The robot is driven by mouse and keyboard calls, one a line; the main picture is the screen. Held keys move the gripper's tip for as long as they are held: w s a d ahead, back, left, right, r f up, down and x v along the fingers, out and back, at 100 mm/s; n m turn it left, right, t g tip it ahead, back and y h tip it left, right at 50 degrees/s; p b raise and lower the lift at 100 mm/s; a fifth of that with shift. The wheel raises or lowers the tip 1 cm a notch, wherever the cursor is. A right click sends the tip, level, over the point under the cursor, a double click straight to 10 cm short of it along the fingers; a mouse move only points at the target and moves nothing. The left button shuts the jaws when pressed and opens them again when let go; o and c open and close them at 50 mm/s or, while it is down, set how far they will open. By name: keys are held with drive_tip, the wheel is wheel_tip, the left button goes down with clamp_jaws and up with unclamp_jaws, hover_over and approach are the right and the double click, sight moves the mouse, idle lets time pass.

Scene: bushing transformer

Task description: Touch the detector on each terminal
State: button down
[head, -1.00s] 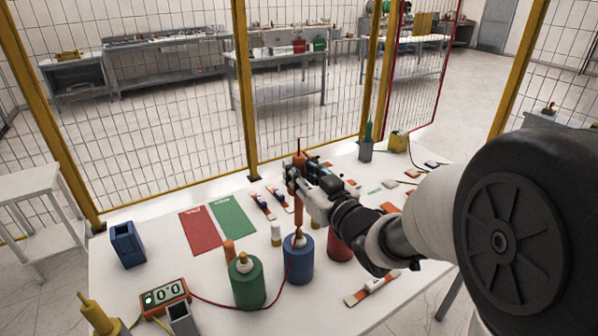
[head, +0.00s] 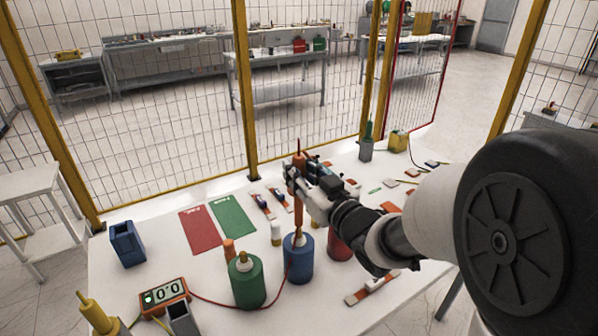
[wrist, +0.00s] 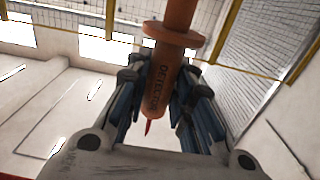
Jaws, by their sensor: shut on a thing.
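My gripper (head: 299,186) is shut on the orange detector (head: 298,163), which stands upright above the blue cylinder (head: 299,262). In the wrist view the detector (wrist: 167,85), marked DETECTOR, sits between my fingers (wrist: 165,105), with its red tip showing below. In the head view its lower end is at or just over the blue cylinder's top terminal; I cannot tell whether it touches. The green cylinder (head: 248,284) with a pale terminal (head: 243,262) stands front left. The red cylinder (head: 338,248) is behind right, its top hidden by my arm.
A meter (head: 164,296) reads 0.0, with a red lead (head: 225,306) curving toward the blue cylinder. A blue holder (head: 127,245), red mat (head: 200,229) and green mat (head: 233,216) lie left. A yellow tool (head: 95,312) is front left. Wire fencing stands behind the table.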

drive_tip(key=shift+r, duration=0.2)
drive_tip(key=shift+r+p, duration=3.45)
drive_tip(key=shift+r, duration=1.45)
drive_tip(key=shift+f, duration=0.15)
